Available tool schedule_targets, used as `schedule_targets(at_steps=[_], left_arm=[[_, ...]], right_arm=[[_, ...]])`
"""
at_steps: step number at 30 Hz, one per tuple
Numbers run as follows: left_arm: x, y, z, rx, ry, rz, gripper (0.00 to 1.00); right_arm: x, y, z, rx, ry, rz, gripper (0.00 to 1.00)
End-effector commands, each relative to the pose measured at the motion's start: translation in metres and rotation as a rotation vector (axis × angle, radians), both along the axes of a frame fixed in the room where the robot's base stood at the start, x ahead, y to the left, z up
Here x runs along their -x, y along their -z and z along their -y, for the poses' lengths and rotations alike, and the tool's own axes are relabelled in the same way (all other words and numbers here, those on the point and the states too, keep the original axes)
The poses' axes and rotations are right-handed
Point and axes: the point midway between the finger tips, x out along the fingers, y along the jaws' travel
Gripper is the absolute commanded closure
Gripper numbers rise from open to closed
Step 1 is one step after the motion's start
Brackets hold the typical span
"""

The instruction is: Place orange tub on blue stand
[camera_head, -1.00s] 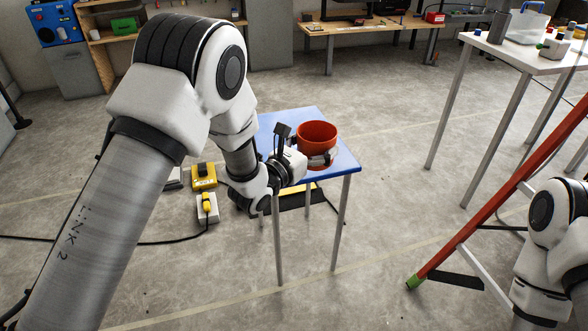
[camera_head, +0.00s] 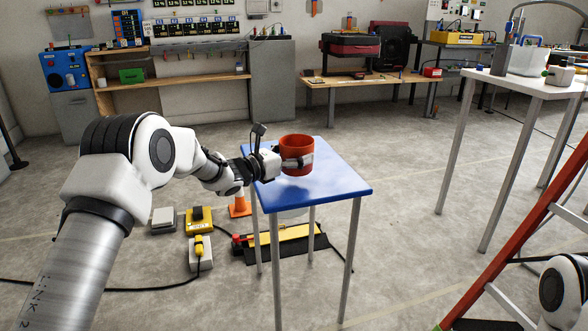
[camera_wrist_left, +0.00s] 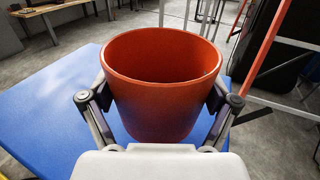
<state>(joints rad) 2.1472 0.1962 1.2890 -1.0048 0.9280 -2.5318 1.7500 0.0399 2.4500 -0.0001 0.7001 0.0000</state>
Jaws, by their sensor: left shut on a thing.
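The orange tub (camera_head: 297,148) is upright over the back half of the blue stand (camera_head: 335,188), a small square table with thin grey legs. My left gripper (camera_head: 298,163) reaches in from the left and is shut on the tub. In the left wrist view, the tub (camera_wrist_left: 160,100) sits between the two fingers (camera_wrist_left: 160,98), one against each side, and looks empty as far as I can see inside. The blue top (camera_wrist_left: 45,120) shows beside and below it. I cannot tell whether the tub's base touches the top. My right gripper is out of view.
A red ladder (camera_head: 520,220) stands at the right, near a white table (camera_head: 520,82). The front of the blue top is clear.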

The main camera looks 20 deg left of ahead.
Motion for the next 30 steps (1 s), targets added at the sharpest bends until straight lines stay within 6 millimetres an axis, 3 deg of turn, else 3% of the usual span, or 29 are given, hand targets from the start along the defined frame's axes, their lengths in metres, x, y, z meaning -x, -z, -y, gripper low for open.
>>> schedule_targets(at_steps=[4,9,20,21,30], left_arm=[[-0.009,0.009,-0.009,-0.001,0.0,0.0,0.48],[-0.009,0.038,-0.009,0.0,0.001,-0.002,0.48],[-0.009,0.041,-0.009,0.0,0.001,0.0,0.48],[-0.009,0.039,-0.009,-0.001,0.001,-0.001,0.0],[-0.009,0.039,-0.008,0.0,0.001,0.0,0.0]], right_arm=[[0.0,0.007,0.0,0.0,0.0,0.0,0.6],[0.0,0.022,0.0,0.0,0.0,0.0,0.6],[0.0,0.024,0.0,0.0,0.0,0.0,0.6],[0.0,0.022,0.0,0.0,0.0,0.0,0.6],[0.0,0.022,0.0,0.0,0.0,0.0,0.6]])
